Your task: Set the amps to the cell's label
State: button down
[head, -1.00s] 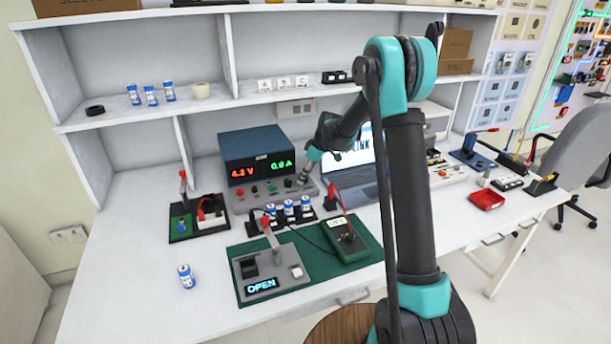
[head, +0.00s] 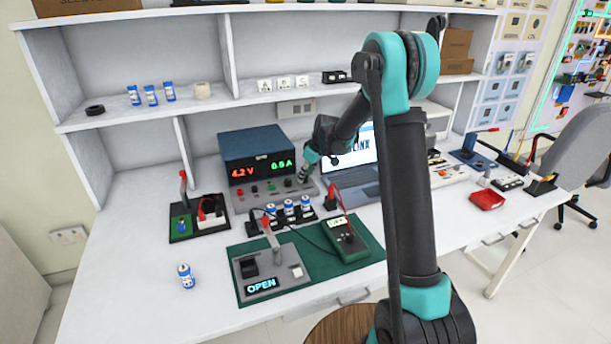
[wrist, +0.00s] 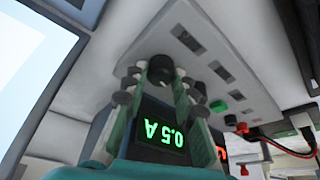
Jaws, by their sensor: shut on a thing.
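The power supply (head: 252,143) stands at the back of the bench. My gripper (head: 303,178) is at the right end of the supply's front control panel. In the wrist view my gripper (wrist: 160,82) is shut on a black knob (wrist: 160,68), which sits between its fingertips. The knob is hidden in the head view. A blue and white cell (head: 186,276) stands alone at the front left; its label is too small to read.
A holder with several cells (head: 289,209) stands before the supply. A green mat (head: 315,262) bears a grey tester showing OPEN (head: 262,285) and a green meter (head: 343,235). A laptop (head: 355,180) stands close to the right of my gripper. The bench's front left is mostly clear.

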jog(key=m+t+h, duration=0.1)
jog(key=m, duration=0.2)
jog(key=shift+s+a+m, duration=0.1)
jog(key=shift+m, duration=0.2)
jog(key=m+h, duration=0.1)
jog(key=m, duration=0.2)
jog(key=shift+a+m+t, duration=0.1)
jog(key=shift+m+t, duration=0.2)
jog(key=m+h, duration=0.1)
jog(key=m, duration=0.2)
jog(key=shift+a+m+h, duration=0.1)
jog(key=shift+m+h, duration=0.2)
jog(key=shift+h, duration=0.1)
jog(key=shift+m+h, duration=0.7)
jog(key=shift+m, duration=1.1)
jog(key=c, duration=1.2)
grip_release()
